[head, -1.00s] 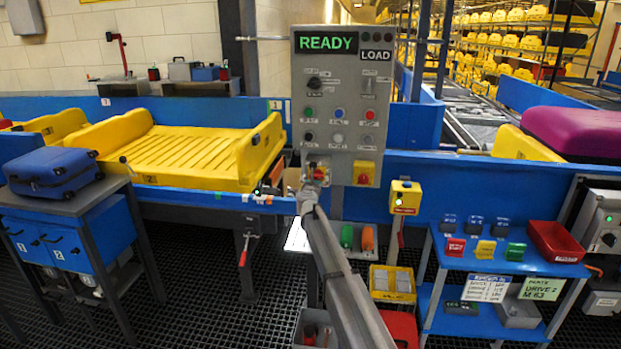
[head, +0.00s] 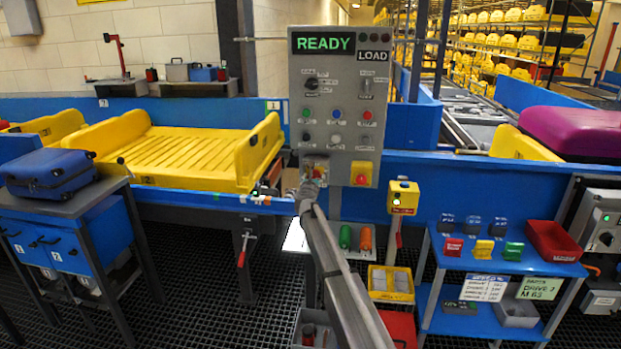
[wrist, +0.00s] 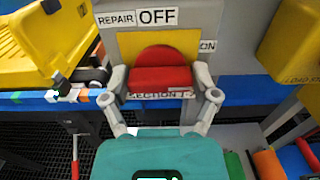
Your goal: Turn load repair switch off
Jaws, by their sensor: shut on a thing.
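The load repair switch is a red knob (wrist: 160,72) on a yellow plate (wrist: 185,40) with REPAIR, OFF and ON labels around it. In the wrist view, the fingers of my gripper (wrist: 160,84) stand on either side of the red knob and are shut on it. A label below the knob is partly hidden. Which label the knob points to, I cannot tell. In the head view, my gripper (head: 312,180) is at the lower left of the grey control panel (head: 347,100) and hides most of the switch. The panel's display (head: 323,43) reads READY, beside a LOAD label.
A red button on a yellow plate (head: 362,174) is close to the right of my gripper. A yellow tray (head: 190,150) lies on the conveyor at left. A yellow box (head: 403,196) on a post and a blue parts table (head: 505,265) stand at right.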

